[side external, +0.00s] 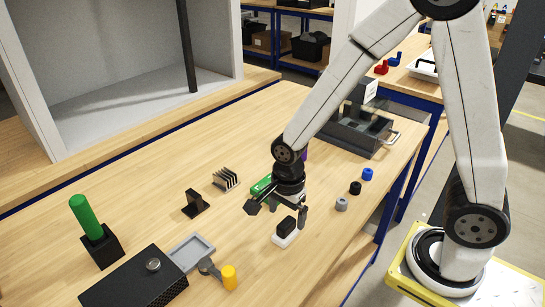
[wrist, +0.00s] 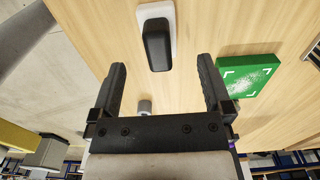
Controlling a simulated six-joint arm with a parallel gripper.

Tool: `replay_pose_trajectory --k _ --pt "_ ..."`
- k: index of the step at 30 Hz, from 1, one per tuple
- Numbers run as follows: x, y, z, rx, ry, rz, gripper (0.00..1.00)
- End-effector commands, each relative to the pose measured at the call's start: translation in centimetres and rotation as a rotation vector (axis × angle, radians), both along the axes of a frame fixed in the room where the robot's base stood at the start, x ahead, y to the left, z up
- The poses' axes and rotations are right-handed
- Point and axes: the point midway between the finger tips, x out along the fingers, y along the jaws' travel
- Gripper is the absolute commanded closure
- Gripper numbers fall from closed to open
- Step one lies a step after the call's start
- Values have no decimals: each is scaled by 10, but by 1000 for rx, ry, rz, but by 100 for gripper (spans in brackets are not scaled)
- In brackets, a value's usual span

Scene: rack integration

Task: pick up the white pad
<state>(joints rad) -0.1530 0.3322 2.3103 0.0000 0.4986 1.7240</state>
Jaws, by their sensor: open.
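The white pad (side external: 283,240) lies on the wooden table near its front edge, with a black block (side external: 287,226) on top of it. In the wrist view the white pad (wrist: 152,11) shows at the top, partly covered by the black block (wrist: 157,46). My gripper (side external: 277,209) is open and empty, above and close to the pad. In the wrist view the open fingers of my gripper (wrist: 161,66) have the block in line between them, just past the tips. I cannot tell the exact height of the gap.
A green box (wrist: 247,76) lies close to one finger, partly behind my gripper in the side view. Grey (side external: 341,204), black (side external: 355,188) and blue (side external: 367,174) cylinders stand to the right. A dark bin (side external: 352,136) stands behind.

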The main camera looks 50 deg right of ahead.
Motion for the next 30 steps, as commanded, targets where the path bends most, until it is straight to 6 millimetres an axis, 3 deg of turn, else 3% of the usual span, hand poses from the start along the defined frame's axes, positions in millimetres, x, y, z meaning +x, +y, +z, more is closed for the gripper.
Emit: replay_pose_trajectory --k 8,21,30 --pt "-1 0 -6 -1 3 0 0" --pt "-1 1 -44 0 2 0 0" --pt "-1 1 -52 0 0 0 0"
